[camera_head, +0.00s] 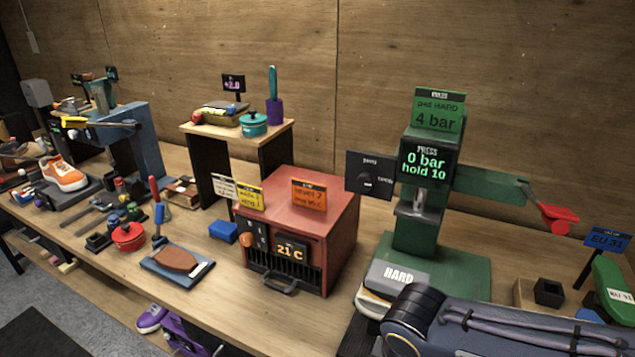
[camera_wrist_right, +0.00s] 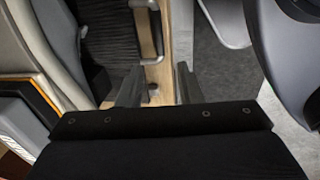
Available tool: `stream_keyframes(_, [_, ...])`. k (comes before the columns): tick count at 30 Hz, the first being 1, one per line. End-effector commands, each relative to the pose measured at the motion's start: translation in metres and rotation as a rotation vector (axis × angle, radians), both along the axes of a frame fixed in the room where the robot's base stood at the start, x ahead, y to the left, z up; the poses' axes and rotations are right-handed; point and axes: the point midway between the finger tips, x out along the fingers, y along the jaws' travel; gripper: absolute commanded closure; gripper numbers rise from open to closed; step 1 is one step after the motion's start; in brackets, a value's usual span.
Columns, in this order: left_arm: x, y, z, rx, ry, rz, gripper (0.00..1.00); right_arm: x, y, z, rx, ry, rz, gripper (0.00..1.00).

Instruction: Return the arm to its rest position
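My right arm (camera_head: 500,325) comes in at the bottom right of the head view, low in front of the green press. Its gripper is outside that view. In the right wrist view my right gripper (camera_wrist_right: 158,86) shows two dark fingers standing apart with nothing between them. Beyond the fingers are a light wooden edge and grey floor. My left arm and left gripper are in neither view.
A green press (camera_head: 425,220) with a red-tipped lever stands behind my right arm, with a block marked HARD (camera_head: 397,276) close by. A red oven (camera_head: 300,225) reading 21 C is left of it. An orange sneaker (camera_head: 64,172) and tools crowd the bench's left.

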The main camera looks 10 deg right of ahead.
Motion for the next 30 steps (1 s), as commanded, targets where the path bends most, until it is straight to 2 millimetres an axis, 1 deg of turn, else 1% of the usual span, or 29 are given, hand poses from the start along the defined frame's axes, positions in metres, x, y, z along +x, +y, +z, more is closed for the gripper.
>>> stream_keyframes(2, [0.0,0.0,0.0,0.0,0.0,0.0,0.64,-0.007,-0.01,0.004,0.059,-0.012,-0.107,0.67])
stream_keyframes(5, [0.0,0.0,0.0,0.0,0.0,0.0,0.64,-0.022,-0.024,0.011,0.192,-0.036,-0.328,0.67])
stream_keyframes(7, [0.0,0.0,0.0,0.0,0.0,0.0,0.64,-0.033,-0.032,0.016,0.304,-0.058,-0.505,0.67])
stream_keyframes(9, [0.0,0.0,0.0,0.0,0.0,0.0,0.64,-0.042,-0.036,0.022,0.419,-0.082,-0.67,0.67])
stream_keyframes(12, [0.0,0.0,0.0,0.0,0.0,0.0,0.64,-0.051,-0.04,0.029,0.563,-0.119,-0.862,0.67])
stream_keyframes(15, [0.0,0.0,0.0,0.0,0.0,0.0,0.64,-0.056,-0.042,0.035,0.667,-0.146,-0.988,0.67])
stream_keyframes(19, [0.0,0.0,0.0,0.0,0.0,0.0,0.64,-0.058,-0.042,0.038,0.728,-0.161,-1.058,0.67])
stream_keyframes(30, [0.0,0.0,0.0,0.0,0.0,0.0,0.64,-0.058,-0.042,0.038,0.731,-0.161,-1.059,0.67])
